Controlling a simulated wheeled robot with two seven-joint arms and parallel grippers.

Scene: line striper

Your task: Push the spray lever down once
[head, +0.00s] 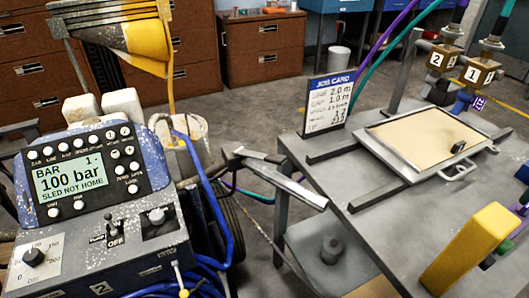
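The line striper's control box (20,282) fills the lower left of the head view. Its screen (70,182) reads BAR, 100 bar, SLED NOT HOME. A thin rod with a yellow tip (183,293) stands at the box's lower right edge and is cut by the picture's bottom. A small toggle (114,226) sits above the OFF mark. Neither of my grippers shows.
A grey table (375,225) stands at right with a framed tray (410,138), a job card (329,103) and a yellow block (470,250). Valves marked 2 (437,59) and 1 (473,74) stand behind. Blue hoses (222,215) hang beside the machine.

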